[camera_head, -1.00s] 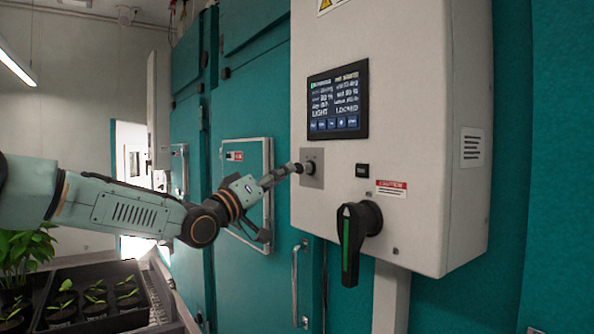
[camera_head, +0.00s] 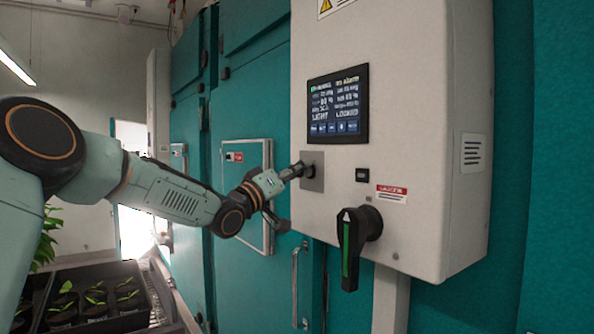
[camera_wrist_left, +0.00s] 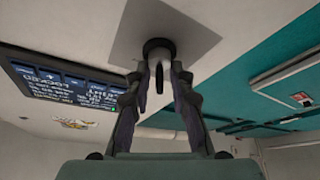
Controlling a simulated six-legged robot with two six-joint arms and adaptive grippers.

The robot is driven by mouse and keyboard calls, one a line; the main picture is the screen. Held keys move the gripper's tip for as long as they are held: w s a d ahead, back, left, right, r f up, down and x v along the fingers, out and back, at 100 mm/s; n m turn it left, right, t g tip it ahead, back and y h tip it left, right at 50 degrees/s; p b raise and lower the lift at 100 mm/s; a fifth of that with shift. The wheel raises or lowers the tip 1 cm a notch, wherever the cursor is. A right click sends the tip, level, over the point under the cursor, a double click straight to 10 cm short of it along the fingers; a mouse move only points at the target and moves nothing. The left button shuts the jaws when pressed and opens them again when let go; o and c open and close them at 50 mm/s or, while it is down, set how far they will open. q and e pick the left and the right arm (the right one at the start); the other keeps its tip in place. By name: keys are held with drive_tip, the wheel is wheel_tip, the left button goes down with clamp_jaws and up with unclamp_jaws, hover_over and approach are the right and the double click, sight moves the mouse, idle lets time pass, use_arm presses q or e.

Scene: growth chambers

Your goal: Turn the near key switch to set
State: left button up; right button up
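The near key switch (camera_wrist_left: 159,49) is a dark round barrel with a thin key on a grey plate (camera_head: 314,184), on the front of the pale control box (camera_head: 430,130). My left gripper (camera_head: 303,170) is at this switch in the head view and hides most of it. In the left wrist view, its two fingers (camera_wrist_left: 160,72) stand on either side of the key, with narrow gaps seeming to show between key and fingers. The key looks roughly in line with the fingers; its set mark cannot be read. My right gripper is not in view.
A lit screen (camera_head: 338,104) sits above the switch; it seems to read LIGHT and LOCKED. A black rotary handle (camera_head: 349,248) with a green stripe juts out below right. Teal chamber doors (camera_head: 255,90) stand behind. Potted seedlings in a dark tray (camera_head: 140,318) stand at lower left.

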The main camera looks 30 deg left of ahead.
use_arm(q)
clamp_jaws()
drive_tip(key=shift+m, duration=0.4)
drive_tip(key=shift+f+m+h+b, duration=0.1)
drive_tip(key=shift+m+h+b, duration=0.3)
drive_tip(key=shift+m+h, duration=0.3)
drive_tip(key=m+h, duration=0.1)
drive_tip(key=m, duration=0.3)
drive_tip(key=shift+h+b, duration=0.3)
drive_tip(key=m+h, duration=0.1)
drive_tip(key=m, duration=0.1)
drive_tip(key=m+g+h, duration=0.1)
drive_tip(key=m, duration=0.2)
drive_tip(key=shift+d+h, duration=0.15)
drive_tip(key=shift+h, duration=0.15)
drive_tip(key=shift+s+d+m+g+h, duration=0.1)
drive_tip(key=shift+m+g+h, duration=0.5)
drive_tip(key=shift+m, duration=0.9)
drive_tip(key=shift+d+m+g+h, duration=0.1)
drive_tip(key=shift+m+g+h, duration=0.5)
drive_tip(key=shift+m, duration=0.9)
